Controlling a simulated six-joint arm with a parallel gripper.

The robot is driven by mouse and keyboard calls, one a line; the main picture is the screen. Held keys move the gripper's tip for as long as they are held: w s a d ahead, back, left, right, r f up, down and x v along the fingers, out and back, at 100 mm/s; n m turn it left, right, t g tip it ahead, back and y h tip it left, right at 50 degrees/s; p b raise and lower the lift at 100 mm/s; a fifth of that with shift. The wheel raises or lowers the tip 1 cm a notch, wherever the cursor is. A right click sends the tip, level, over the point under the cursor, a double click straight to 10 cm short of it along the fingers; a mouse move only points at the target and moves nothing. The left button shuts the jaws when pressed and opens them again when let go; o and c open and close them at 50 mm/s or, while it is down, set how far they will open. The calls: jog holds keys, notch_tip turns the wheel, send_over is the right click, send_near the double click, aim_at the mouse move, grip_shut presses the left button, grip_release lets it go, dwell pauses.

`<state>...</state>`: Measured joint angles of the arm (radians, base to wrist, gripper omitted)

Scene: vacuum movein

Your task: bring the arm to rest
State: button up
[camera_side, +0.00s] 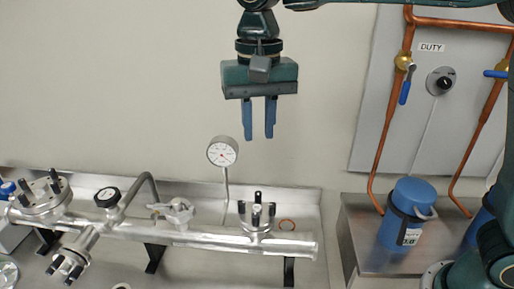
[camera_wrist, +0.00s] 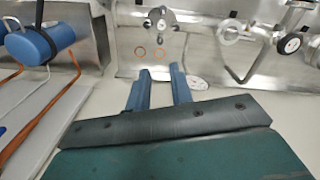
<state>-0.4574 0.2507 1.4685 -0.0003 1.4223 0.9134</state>
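My gripper (camera_side: 258,134) hangs in the air, pointing down, above the right part of the steel vacuum manifold (camera_side: 205,236). Its two blue fingers are apart with nothing between them. In the wrist view my gripper (camera_wrist: 161,70) also shows its two blue fingers apart and empty. The gripper touches nothing. Part of my arm is cut off at the top of the side view.
A dial gauge (camera_side: 222,152) stands on a thin stem below left of the gripper. A flange with black clamps (camera_side: 257,214) is below it. A blue canister (camera_side: 408,212) stands on the right bench near copper pipes (camera_side: 388,130). The wall area around the gripper is clear.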

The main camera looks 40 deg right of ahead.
jog(key=s+d+r+n+t, duration=0.2)
jog(key=s+d+t, duration=0.1)
jog(key=s+d, duration=0.75)
jog(key=s+d+f+n+t, duration=0.2)
jog(key=s+d+f+n, duration=0.1)
jog(key=s+d+f, duration=0.3)
jog(key=shift+s+d+f+t, duration=0.3)
jog(key=shift+s+d, duration=1)
jog(key=shift+s, duration=0.9)
